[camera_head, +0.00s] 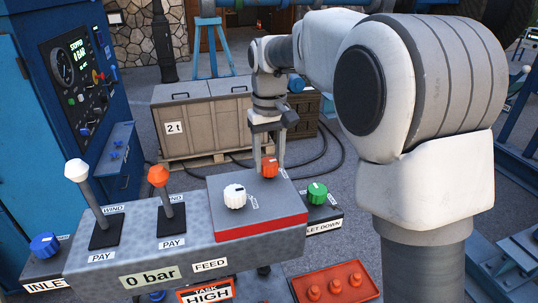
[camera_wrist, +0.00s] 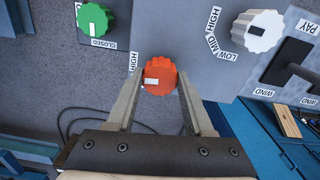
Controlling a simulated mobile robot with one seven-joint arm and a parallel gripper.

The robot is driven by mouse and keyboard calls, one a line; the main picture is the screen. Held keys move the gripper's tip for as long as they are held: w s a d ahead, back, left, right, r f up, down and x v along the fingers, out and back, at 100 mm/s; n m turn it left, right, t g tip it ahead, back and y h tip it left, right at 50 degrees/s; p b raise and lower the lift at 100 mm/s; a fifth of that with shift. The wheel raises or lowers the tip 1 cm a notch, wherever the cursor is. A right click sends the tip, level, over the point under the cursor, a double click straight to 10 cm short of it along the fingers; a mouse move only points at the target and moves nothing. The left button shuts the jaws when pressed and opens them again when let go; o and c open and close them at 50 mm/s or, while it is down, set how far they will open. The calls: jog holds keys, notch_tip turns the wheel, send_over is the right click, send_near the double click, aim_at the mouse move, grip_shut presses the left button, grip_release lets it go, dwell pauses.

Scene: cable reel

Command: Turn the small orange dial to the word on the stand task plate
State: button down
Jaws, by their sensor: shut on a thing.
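The small orange dial (camera_head: 269,168) sits on the grey top of the control box, and it also shows in the wrist view (camera_wrist: 160,71). My gripper (camera_wrist: 158,92) has a finger on each side of the dial and is shut on it. The dial's white mark (camera_wrist: 151,81) points to the left in the wrist view. A HIGH label (camera_wrist: 133,62) stands just left of the dial there; any other labels of this dial are hidden or unreadable. The task plate (camera_head: 207,293) at the bottom of the head view reads TASK HIGH.
A white dial (camera_wrist: 259,30) with LOW, MID and HIGH labels stands beside the orange one. A green dial (camera_head: 317,192) is on the other side. Two levers, white-topped (camera_head: 77,170) and orange-topped (camera_head: 158,176), rise at the left. A gauge panel (camera_head: 78,75) reads STOPPED, 0 BAR.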

aim_at(270, 162)
jog(key=shift+r+m, duration=0.1)
jog(key=shift+m, duration=0.4)
jog(key=shift+c, duration=1.4)
grip_release()
notch_tip(270, 162, up, 17)
jog(key=p, duration=0.2)
jog(key=shift+r, duration=0.15)
jog(key=shift+s+d, duration=0.1)
